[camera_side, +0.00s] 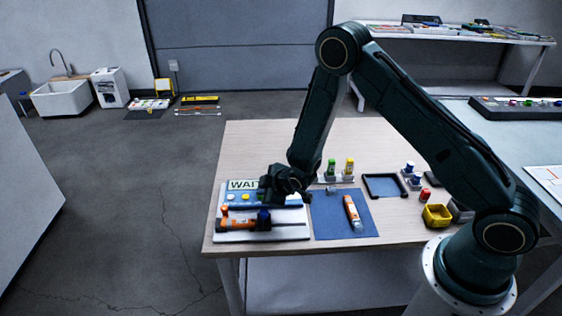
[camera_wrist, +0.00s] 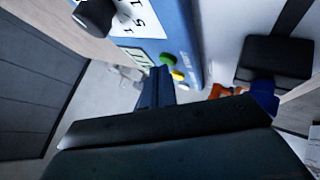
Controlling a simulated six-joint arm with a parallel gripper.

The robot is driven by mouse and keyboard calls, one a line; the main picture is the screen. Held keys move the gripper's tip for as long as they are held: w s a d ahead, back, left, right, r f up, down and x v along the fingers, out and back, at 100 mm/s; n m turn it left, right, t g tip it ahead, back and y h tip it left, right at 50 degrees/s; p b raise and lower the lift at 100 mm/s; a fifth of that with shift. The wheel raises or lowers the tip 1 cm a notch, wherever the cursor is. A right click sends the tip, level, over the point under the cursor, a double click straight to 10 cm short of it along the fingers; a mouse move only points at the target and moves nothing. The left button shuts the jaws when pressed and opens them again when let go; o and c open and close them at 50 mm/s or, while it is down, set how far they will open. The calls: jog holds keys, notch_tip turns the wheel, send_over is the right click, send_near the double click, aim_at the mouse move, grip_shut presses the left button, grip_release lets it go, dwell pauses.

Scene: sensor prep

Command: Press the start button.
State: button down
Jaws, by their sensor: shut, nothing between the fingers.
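The control box has a display reading WAIT (camera_side: 243,184) and stands on the left side of the table. In the side view a yellow button (camera_side: 246,197) shows on its front. In the wrist view its blue panel (camera_wrist: 188,35) carries a green button (camera_wrist: 167,59) and a yellow button (camera_wrist: 178,75). No start label can be read. My gripper (camera_side: 268,190) is shut and empty, in front of the box's right part and hiding it. In the wrist view my fingertips (camera_wrist: 155,72) are close below the green button; I cannot tell whether they touch.
A blue mat (camera_side: 328,222) with an orange-white tube (camera_side: 353,214) lies to the right. Behind it stand small bottles (camera_side: 349,167) and a dark tray (camera_side: 385,197).

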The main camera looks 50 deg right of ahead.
jog(key=shift+r, duration=0.55)
jog(key=shift+r, duration=0.1)
jog(key=shift+r, duration=2.45)
jog(key=s+d+r+m+g, duration=0.1)
jog(key=s+r+m, duration=0.1)
jog(key=s+r, duration=0.6)
jog(key=s+r+m+g, duration=0.1)
jog(key=s+r+m, duration=0.25)
jog(key=r, duration=0.95)
jog(key=s+r+m, duration=0.1)
jog(key=s+r, duration=0.2)
jog(key=s, duration=0.8)
jog(key=s+r+m+g, duration=0.1)
jog(key=s+r+m, duration=0.1)
jog(key=s, duration=1)
jog(key=shift+s+d+r+g, duration=0.2)
jog(key=shift+r+g, duration=0.1)
jog(key=shift+r, duration=0.4)
